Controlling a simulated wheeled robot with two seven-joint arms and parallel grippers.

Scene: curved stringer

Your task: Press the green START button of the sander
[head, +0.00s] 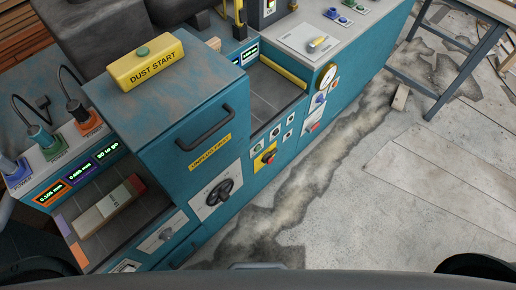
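A teal machine (180,120) fills the left and middle of the head view. On the machine's front, a panel carries small round buttons (275,133) above a red knob on a yellow plate (269,157). Their labels are too small to read, and I cannot tell which one is the sander's START button. Neither of my grippers is in view.
A black handle (205,128) and a black handwheel (217,191) stick out of the front. A wooden block (108,208) lies in the left recess. A gauge (326,76) is further right. A blue-legged table (455,60) stands at the upper right. The concrete floor (340,210) is open.

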